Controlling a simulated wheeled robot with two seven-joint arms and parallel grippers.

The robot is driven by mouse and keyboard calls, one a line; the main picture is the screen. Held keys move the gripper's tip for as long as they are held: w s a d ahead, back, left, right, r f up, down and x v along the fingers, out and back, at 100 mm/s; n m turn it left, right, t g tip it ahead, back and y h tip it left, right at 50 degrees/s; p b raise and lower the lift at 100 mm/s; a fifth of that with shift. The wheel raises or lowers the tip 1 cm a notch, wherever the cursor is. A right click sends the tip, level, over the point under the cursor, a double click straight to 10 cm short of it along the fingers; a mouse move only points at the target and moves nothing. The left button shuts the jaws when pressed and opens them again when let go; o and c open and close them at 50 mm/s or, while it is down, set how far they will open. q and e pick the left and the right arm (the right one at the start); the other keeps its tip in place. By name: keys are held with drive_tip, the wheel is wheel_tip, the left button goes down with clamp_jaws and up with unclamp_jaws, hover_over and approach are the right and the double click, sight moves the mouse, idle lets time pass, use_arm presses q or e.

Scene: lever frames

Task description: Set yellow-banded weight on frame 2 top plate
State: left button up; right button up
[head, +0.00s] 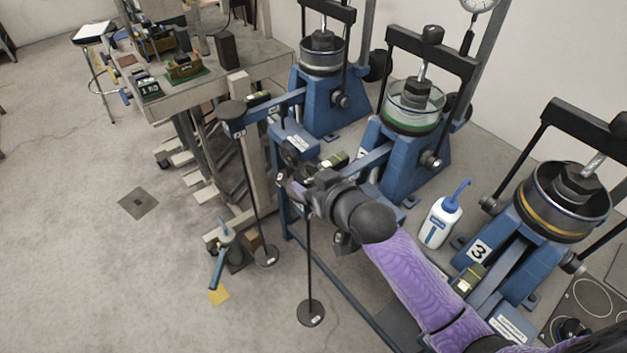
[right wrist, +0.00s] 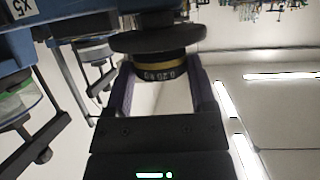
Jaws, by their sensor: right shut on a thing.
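The yellow-banded weight (right wrist: 161,68) is a short dark cylinder between the fingers of my right gripper (right wrist: 160,85) in the right wrist view. That view is upside down. A dark round plate (right wrist: 158,38) lies right against the weight's underside; I cannot tell if they touch. In the head view my right gripper (head: 291,180) is by the lever end of frame 2 (head: 408,130), the middle blue frame. The weight cannot be made out in the head view. My left gripper is out of view.
Frame 1 (head: 333,98) stands to the left, with its own lever plate (head: 231,109) close by. Frame 3 (head: 520,240) is at the right. A white wash bottle (head: 440,222) stands between frames 2 and 3. A hanger rod with a base disc (head: 311,313) hangs below the gripper.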

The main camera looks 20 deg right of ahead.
drive_tip(key=shift+p, duration=0.3)
idle(0.4)
drive_tip(key=shift+f, duration=0.3)
drive_tip(key=o, duration=1.2)
